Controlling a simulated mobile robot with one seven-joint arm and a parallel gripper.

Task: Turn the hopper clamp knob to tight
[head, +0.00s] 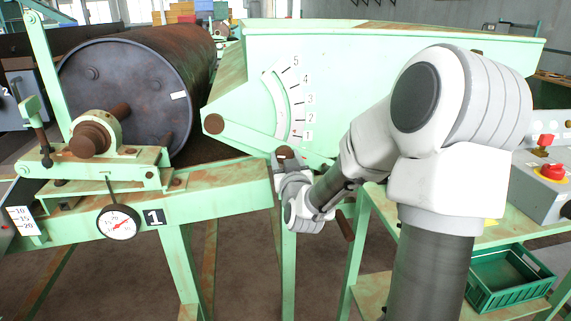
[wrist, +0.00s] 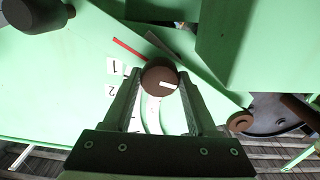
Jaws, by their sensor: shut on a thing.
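The hopper clamp knob (wrist: 158,72) is a round dark brown knob with a short white mark on its face. In the wrist view the mark lies roughly level, toward the knob's right side. My gripper (wrist: 159,82) has one finger on each side of the knob and is shut on it. A red line (wrist: 130,48) and a grey line (wrist: 160,42) lie on the green surface beyond the knob.
The green hopper (head: 350,65) carries a curved white scale (head: 278,105) numbered 1 to 5. A rusty drum (head: 130,85) and a dial gauge (head: 118,222) are at left. A control box with a red button (head: 551,172) and a green crate (head: 508,280) are at right.

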